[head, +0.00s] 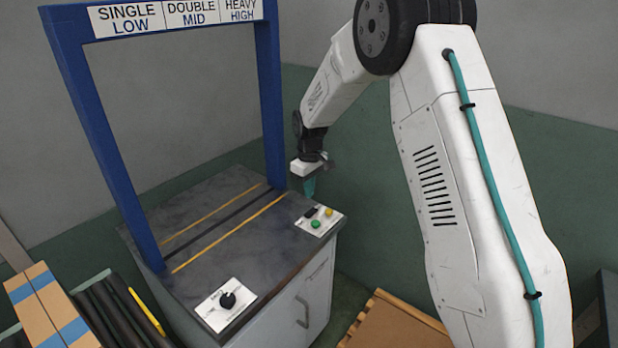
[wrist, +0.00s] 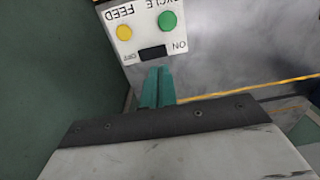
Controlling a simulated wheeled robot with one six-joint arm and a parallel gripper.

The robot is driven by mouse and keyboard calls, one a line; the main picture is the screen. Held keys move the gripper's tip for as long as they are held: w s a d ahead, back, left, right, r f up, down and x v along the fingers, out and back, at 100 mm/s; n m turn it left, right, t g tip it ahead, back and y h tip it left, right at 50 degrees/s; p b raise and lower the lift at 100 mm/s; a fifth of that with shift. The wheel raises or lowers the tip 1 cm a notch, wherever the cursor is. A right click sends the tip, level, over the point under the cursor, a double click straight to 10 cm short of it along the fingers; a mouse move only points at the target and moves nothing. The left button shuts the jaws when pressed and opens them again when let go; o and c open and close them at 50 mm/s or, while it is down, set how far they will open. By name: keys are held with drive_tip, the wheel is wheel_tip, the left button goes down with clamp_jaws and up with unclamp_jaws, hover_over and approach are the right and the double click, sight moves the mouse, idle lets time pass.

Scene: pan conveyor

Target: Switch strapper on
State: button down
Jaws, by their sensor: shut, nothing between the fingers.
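The strapper (head: 215,215) is a dark-topped cabinet with a blue arch over it. A white control plate (head: 300,222) at its right corner carries a green button (head: 316,224), a yellow button (head: 329,212) and a black rocker switch (head: 310,212). In the wrist view the black switch (wrist: 153,54) lies between the labels ON and OFF, below the green button (wrist: 168,19) and yellow button (wrist: 124,32). I cannot tell which way the switch is tipped. My gripper (head: 309,190) has teal fingers, shut and empty; their tips (wrist: 158,72) are just short of the switch in the wrist view.
A second white plate with a black knob (head: 228,300) sits at the front corner. The blue arch (head: 272,100) stands left of my gripper and bears a sign (head: 170,16). Rollers with a strapped cardboard box (head: 45,300) are at lower left. A wooden pallet (head: 400,320) is at the bottom.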

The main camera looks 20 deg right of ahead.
sight(309, 214)
wheel_tip(309, 214, down, 7)
drive_tip(key=shift+f, duration=0.1)
idle(0.4)
drive_tip(key=shift+s+a+f, duration=0.1)
drive_tip(key=shift+s+f, duration=0.05)
drive_tip(key=shift+f, duration=0.05)
idle(0.3)
drive_tip(key=shift+w+d+r, duration=0.25)
drive_tip(key=shift+w+d, duration=0.2)
drive_tip(key=shift+d, duration=0.25)
